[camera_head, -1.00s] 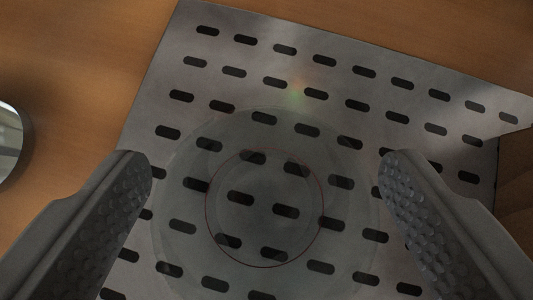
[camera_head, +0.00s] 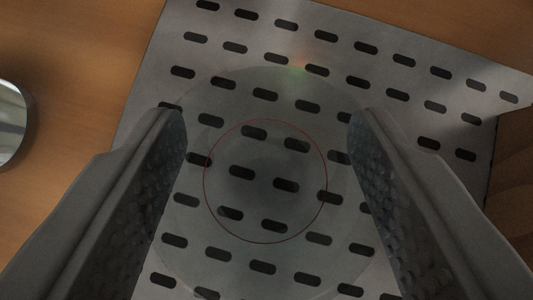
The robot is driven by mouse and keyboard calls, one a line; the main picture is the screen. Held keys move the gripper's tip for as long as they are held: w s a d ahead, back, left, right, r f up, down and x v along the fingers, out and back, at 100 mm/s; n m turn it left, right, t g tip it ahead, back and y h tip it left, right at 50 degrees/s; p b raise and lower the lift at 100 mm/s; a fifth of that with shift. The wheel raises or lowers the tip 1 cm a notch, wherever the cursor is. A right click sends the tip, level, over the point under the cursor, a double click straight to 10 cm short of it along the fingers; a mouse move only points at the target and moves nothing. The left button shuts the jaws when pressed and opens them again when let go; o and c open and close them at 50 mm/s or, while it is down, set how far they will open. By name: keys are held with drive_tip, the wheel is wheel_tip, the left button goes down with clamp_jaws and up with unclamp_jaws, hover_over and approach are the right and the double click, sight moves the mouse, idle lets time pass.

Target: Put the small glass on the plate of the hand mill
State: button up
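The small glass (camera_head: 265,181) is clear and seen from above, with a thin red ring on it. It stands on a grey metal sheet with dark slots (camera_head: 300,50). My gripper (camera_head: 268,112) has one finger on each side of the glass. The fingers reach down around it, and they overlap its faint outer outline at left and right. I cannot tell whether they touch the glass. The hand mill and its plate cannot be made out in this view.
The slotted sheet lies on a wooden surface (camera_head: 80,50). A round shiny metal object (camera_head: 12,122) is cut off at the left edge. Bare wood shows at the upper left and right.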

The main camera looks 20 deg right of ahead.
drive_tip(key=shift+s+a+r, duration=0.1)
drive_tip(key=shift+s+r, duration=0.15)
drive_tip(key=shift+r, duration=0.05)
drive_tip(key=s+a, duration=0.2)
drive_tip(key=s, duration=0.6)
drive_tip(key=s+a, duration=0.3)
drive_tip(key=s, duration=0.5)
drive_tip(key=shift+s+a, duration=0.3)
drive_tip(key=shift+w+d, duration=0.1)
drive_tip(key=shift+r, duration=0.15)
drive_tip(key=w+d, duration=0.1)
drive_tip(key=w, duration=0.3)
drive_tip(key=w+d, duration=0.2)
drive_tip(key=w, duration=0.3)
drive_tip(key=w+d, duration=0.1)
drive_tip(key=w, duration=0.4)
drive_tip(key=shift+w+d, duration=0.25)
drive_tip(key=shift+d, duration=0.15)
drive_tip(key=shift+w+d+f, duration=0.2)
drive_tip(key=shift+w+f, duration=0.15)
drive_tip(key=shift+w, duration=0.3)
drive_tip(key=shift+w+d+f, duration=0.2)
drive_tip(key=shift+w+f, duration=0.1)
drive_tip(key=shift+w, duration=0.3)
drive_tip(key=shift+f, duration=0.15)
drive_tip(key=shift+f, duration=0.15)
